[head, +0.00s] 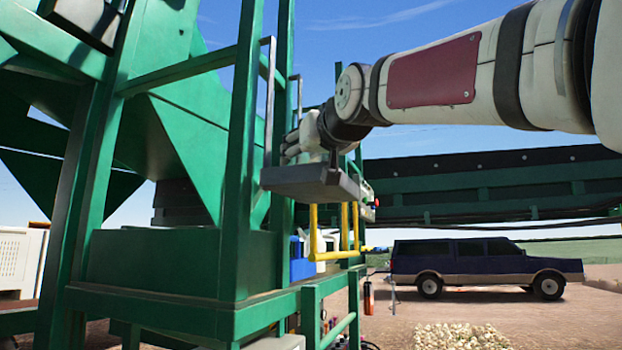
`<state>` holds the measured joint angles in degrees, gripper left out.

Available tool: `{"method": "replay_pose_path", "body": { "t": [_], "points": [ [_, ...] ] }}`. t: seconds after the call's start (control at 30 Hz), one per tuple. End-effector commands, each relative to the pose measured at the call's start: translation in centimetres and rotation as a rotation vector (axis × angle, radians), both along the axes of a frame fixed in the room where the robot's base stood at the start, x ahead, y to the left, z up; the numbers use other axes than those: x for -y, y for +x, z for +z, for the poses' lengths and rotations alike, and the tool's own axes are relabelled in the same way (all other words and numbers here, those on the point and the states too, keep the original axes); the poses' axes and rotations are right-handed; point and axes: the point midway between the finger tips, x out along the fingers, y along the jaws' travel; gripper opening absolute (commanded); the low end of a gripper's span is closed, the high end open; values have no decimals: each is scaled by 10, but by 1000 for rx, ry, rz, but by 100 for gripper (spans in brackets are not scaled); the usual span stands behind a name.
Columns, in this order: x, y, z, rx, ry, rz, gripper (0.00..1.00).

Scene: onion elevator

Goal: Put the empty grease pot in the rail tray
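A grey tray (308,182) hangs at the side of the green frame, in the middle of the head view, and looks like the rail tray. I see it from slightly below, so its inside is hidden. My gripper (298,146) is just above the tray, at the end of my arm reaching in from the right. Pale, rounded shapes show at its end, small and partly overlapped by the frame's bars. I cannot tell whether they are fingers or a held pot, or whether the gripper is open or shut. I cannot pick out the grease pot for certain.
Green posts (240,160) stand close left of the tray. A yellow rail (335,250) and a blue container (302,262) are below it. A long green conveyor (490,185) crosses behind my arm. A dark blue car (480,267) is parked beyond.

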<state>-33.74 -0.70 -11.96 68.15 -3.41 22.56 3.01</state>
Motion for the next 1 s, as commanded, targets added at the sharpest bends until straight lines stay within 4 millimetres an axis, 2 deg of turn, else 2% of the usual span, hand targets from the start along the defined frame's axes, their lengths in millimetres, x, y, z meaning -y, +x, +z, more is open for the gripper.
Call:
{"method": "replay_pose_path", "body": {
  "t": [0.43,0.57,1.0],
  "points": [
    [-1,0,4,1,1,1,70],
    [6,-16,4,1,4,2,70],
    [35,-90,3,2,2,0,70]
  ]
}}
